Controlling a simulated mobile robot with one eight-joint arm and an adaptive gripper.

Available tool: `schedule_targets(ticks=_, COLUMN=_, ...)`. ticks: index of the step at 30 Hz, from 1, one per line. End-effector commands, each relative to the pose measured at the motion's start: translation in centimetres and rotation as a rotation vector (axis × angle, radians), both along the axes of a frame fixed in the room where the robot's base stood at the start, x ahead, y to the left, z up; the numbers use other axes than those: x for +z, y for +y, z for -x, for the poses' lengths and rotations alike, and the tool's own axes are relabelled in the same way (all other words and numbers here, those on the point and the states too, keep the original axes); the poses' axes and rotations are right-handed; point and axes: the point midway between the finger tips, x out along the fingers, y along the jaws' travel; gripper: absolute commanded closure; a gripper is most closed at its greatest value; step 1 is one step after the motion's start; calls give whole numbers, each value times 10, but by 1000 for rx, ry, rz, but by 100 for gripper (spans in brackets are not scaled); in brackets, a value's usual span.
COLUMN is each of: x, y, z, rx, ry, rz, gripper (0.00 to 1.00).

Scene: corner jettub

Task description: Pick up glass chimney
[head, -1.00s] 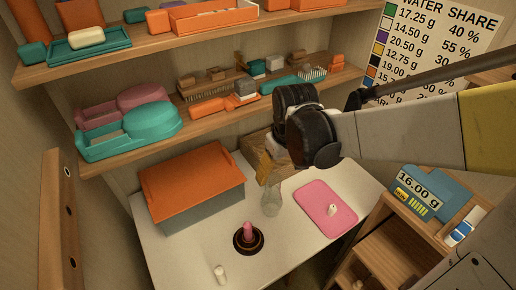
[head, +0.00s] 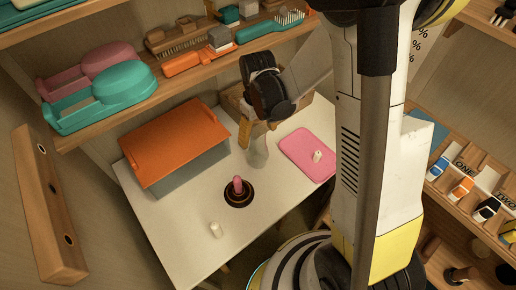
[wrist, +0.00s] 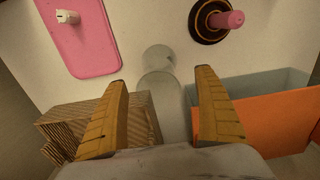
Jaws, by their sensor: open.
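The glass chimney (head: 258,152) stands on the white table, a clear, faintly visible tube. In the wrist view the glass chimney (wrist: 158,88) lies between and beyond the two fingers. My gripper (wrist: 163,105) is open, with one tan finger on each side of the glass; I cannot tell whether either finger touches it. In the head view my gripper (head: 246,132) is just above and left of the glass, partly hidden by my wrist.
An orange-lidded grey box (head: 175,140) stands left of the glass. A pink mat (head: 308,154) with a small white piece is on the right. A dark round base with a pink peg (head: 238,190) and a white cylinder (head: 215,230) stand in front. A ribbed brown block (wrist: 75,127) is close by.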

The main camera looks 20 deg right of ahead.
Motion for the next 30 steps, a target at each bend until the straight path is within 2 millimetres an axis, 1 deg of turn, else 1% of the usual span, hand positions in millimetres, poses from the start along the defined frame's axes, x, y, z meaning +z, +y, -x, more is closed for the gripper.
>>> schedule_targets(ticks=1, x=-13, y=-1, z=-2, rx=-1, ry=0, rz=0, gripper=19)
schedule_targets(ticks=3, x=-25, y=-2, z=-2, rx=0, ry=0, rz=0, gripper=19)
schedule_targets(ticks=5, x=-32, y=-2, z=-2, rx=0, ry=0, rz=0, gripper=19)
schedule_targets(ticks=7, x=-36, y=-2, z=-2, rx=0, ry=0, rz=0, gripper=19)
schedule_targets(ticks=12, x=-34, y=-2, z=-2, rx=0, ry=0, rz=0, gripper=19)
schedule_targets(ticks=13, x=-34, y=-2, z=-2, rx=0, ry=0, rz=0, gripper=21)
schedule_targets(ticks=14, x=-34, y=-2, z=-2, rx=0, ry=0, rz=0, gripper=31)
schedule_targets(ticks=15, x=-34, y=-2, z=-2, rx=0, ry=0, rz=0, gripper=43)
schedule_targets(ticks=17, x=-34, y=-1, z=-2, rx=0, ry=0, rz=0, gripper=61)
schedule_targets(ticks=18, x=-34, y=-1, z=-2, rx=0, ry=0, rz=0, gripper=74)
schedule_targets(ticks=19, x=-34, y=-1, z=-2, rx=0, ry=0, rz=0, gripper=81)
schedule_targets(ticks=30, x=-33, y=-1, z=-1, rx=0, ry=0, rz=0, gripper=81)
